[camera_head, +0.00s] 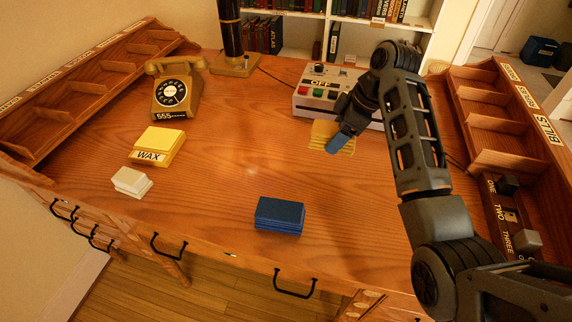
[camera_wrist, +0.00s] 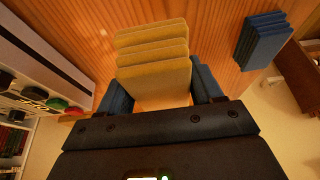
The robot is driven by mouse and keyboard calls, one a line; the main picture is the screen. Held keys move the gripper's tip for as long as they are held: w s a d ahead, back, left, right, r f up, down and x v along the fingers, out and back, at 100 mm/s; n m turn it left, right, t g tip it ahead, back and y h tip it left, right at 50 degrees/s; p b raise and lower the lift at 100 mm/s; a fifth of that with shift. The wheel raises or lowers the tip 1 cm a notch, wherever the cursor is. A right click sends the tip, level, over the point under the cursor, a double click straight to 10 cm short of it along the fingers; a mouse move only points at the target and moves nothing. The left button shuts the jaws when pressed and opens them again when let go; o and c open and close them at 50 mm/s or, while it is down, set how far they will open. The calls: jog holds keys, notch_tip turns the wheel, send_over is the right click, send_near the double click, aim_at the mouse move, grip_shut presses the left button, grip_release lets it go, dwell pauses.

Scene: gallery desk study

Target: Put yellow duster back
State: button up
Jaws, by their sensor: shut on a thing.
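The yellow duster (camera_head: 321,131) is a ribbed, layered yellow block. My gripper (camera_head: 338,143) is shut on it, in front of the white switch box at the back right of the desk. In the wrist view the duster (camera_wrist: 155,75) sits between the two blue fingers of my gripper (camera_wrist: 160,88), its layers pointing away from the palm. My gripper hides part of the duster in the head view. I cannot tell whether the duster touches the desk.
A white box marked OFF (camera_head: 312,100) stands behind my gripper. A blue layered block (camera_head: 280,215), a cream block (camera_head: 131,182), a yellow WAX block (camera_head: 156,146) and a telephone (camera_head: 177,91) stand on the desk (camera_head: 225,180). Compartment racks line both sides. The middle is clear.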

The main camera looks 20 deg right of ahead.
aim_at(320, 132)
jog(key=w+a+f, duration=0.1)
jog(key=a, duration=0.1)
jog(key=w+a+f, duration=0.1)
jog(key=a+f, duration=0.1)
jog(key=a, duration=0.1)
jog(key=w+a+f+p, duration=0.1)
jog(key=a+f, duration=0.1)
jog(key=a, duration=0.1)
jog(key=shift+f, duration=2.15)
jog(key=shift+f, duration=0.15)
jog(key=o, duration=1.2)
jog(key=v, duration=1.2)
jog(key=shift+w+a+r, duration=0.1)
jog(key=shift+r, duration=0.15)
